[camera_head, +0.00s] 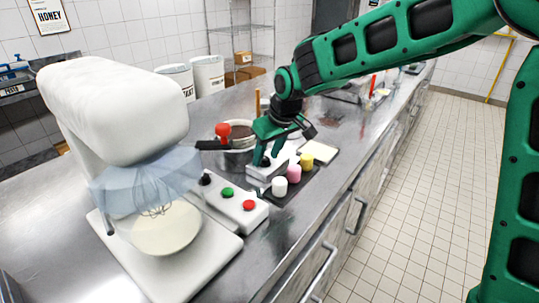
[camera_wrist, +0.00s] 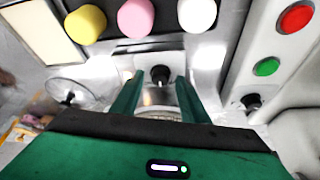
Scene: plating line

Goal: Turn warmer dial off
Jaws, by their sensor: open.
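The warmer dial (camera_wrist: 160,75) is a small black knob on a pale metal panel, in the middle of the wrist view. My gripper (camera_wrist: 157,84) is open, with one green finger on each side of the dial; I cannot tell whether either finger touches it. In the head view my gripper (camera_head: 266,155) points down over the front of the warmer (camera_head: 257,174), a low metal box with a pot, and largely hides the dial there. The dial's exact setting is not readable.
A white mixer (camera_head: 115,105) with a bowl stands at left. Its control panel bears a green button (camera_head: 227,192), a red button (camera_head: 249,205) and a black knob (camera_head: 205,179). White (camera_head: 280,186), pink (camera_head: 294,171) and yellow (camera_head: 307,161) pieces stand close beside the warmer.

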